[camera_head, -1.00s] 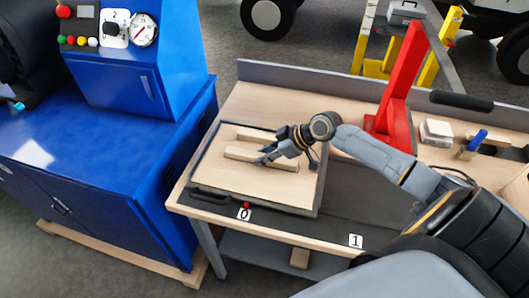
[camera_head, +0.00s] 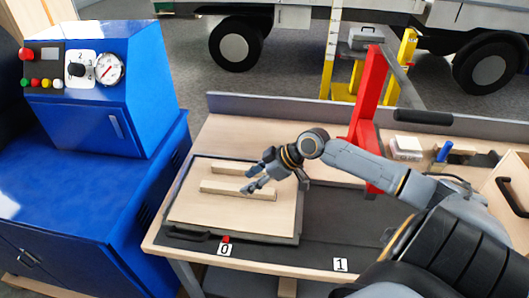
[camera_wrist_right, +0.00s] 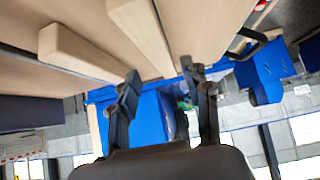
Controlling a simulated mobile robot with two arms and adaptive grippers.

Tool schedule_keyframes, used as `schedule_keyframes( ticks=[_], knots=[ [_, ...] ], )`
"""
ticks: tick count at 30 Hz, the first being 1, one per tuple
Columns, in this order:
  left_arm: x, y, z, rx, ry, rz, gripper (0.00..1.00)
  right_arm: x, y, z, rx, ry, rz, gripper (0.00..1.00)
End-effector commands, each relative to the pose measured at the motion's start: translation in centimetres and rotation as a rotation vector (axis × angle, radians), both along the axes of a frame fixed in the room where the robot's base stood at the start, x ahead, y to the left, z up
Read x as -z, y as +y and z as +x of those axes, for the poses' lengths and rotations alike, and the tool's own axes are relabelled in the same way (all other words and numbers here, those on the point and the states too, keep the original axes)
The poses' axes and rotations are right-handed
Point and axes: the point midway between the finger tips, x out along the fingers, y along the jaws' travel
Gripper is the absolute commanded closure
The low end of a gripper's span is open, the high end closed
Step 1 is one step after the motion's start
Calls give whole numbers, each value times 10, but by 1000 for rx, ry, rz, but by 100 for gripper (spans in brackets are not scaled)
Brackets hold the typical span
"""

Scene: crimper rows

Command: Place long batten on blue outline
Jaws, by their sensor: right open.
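Two pale wooden battens lie side by side on the board in the tray (camera_head: 190,236) at the table's left. The front batten (camera_head: 222,188) shows most of its length. The back batten (camera_head: 228,168) is partly hidden by my right gripper. My right gripper (camera_head: 247,184) is open and empty, its fingertips close over the battens; I cannot tell if they touch. In the right wrist view the open fingers (camera_wrist_right: 165,92) show with two batten ends, one (camera_wrist_right: 75,52) at left and one (camera_wrist_right: 142,35) near the top middle. No blue outline can be made out. My left gripper is out of view.
A blue cabinet with a control panel (camera_head: 85,130) stands left of the table. A red post (camera_head: 367,95) rises behind my right arm. The dark mat (camera_head: 335,215) right of the tray looks clear. Labels 0 (camera_head: 226,249) and 1 (camera_head: 340,265) mark the front edge.

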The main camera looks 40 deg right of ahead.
Motion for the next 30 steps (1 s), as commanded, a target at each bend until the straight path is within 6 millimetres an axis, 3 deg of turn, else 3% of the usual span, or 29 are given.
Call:
schedule_keyframes(
  ticks=[3,12,30],
  knots=[
    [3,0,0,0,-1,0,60,-15,-12,-15,-1,5,-4,52],
    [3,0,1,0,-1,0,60,-44,-28,-35,-1,3,2,52],
    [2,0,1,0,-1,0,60,-53,-33,-40,-2,0,1,52]
  ],
)
